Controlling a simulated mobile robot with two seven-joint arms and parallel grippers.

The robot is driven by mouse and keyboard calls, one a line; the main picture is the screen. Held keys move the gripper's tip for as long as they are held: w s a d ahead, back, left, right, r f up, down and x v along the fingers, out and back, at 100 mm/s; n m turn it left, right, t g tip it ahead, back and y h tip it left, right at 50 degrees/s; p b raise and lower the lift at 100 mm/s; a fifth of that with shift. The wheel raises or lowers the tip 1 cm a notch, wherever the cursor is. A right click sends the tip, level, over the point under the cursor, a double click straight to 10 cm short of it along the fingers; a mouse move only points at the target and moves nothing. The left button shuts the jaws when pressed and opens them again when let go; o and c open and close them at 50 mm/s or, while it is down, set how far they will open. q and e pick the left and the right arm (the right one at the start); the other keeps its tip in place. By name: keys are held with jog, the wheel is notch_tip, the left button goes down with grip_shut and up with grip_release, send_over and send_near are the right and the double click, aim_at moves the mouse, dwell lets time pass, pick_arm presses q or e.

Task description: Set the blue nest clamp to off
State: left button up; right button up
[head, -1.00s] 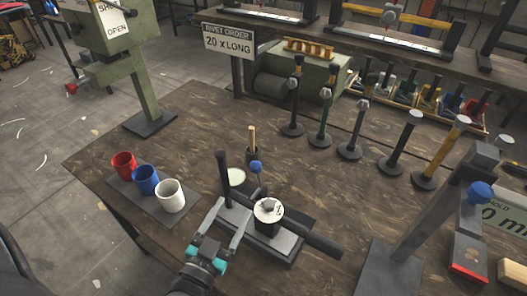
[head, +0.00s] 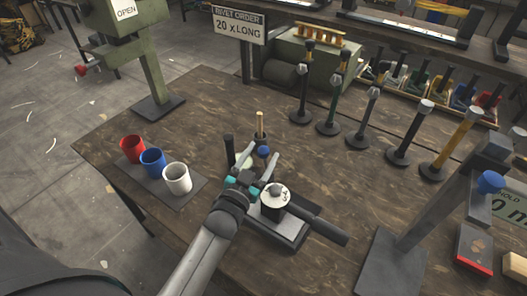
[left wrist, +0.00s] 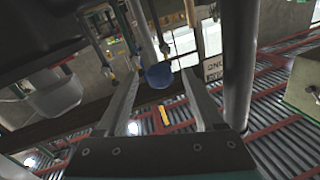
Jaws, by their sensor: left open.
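The blue ball knob (head: 264,151) of the nest clamp stands on a thin lever behind a round white dial (head: 275,196) on a dark block. My left gripper (head: 261,158) is open, its two fingers reaching up on either side of the knob. In the left wrist view, the blue knob (left wrist: 159,76) shows between the open fingers of my left gripper (left wrist: 161,88). I cannot tell whether either finger touches it. The lever below the knob is mostly hidden in the head view. My right gripper is not in view.
A black post (head: 229,151) and a wooden-handled tool (head: 260,127) stand close to the knob. Red (head: 132,149), blue (head: 152,162) and white (head: 177,178) cups sit at left. A press with another blue knob (head: 490,182) stands at right. Several upright tools line the back.

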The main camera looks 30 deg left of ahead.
pick_arm(q)
jog(key=shift+w, duration=0.9)
grip_shut()
dwell(0.9)
